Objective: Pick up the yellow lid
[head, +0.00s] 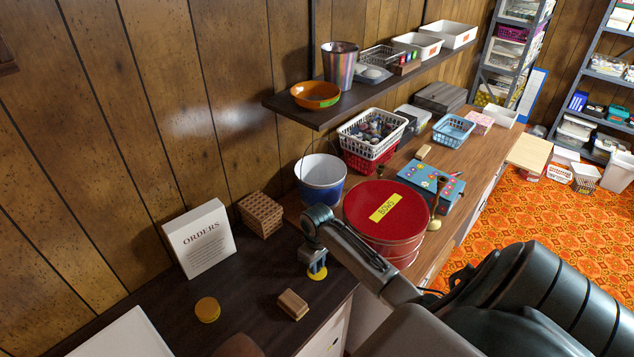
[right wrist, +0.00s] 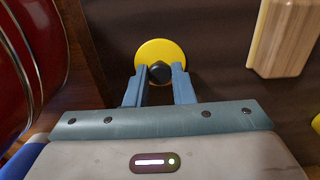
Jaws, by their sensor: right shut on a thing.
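The yellow lid (head: 318,277) is a small round disc with a dark knob, below my right gripper (head: 317,262) on the dark worktop's right side. In the right wrist view the yellow lid (right wrist: 160,50) shows behind the fingertips. My right gripper (right wrist: 160,78) is shut on the lid's dark knob (right wrist: 160,72), one blue finger on each side. The fingers partly hide the lid in the head view. I cannot tell whether the lid touches the worktop. My left gripper is not in view.
A wooden block (head: 293,304) lies near the lid; a yellow-brown round piece (head: 208,309) lies farther left. A red tin (head: 385,222) labelled "BOWS" stands close on the right.

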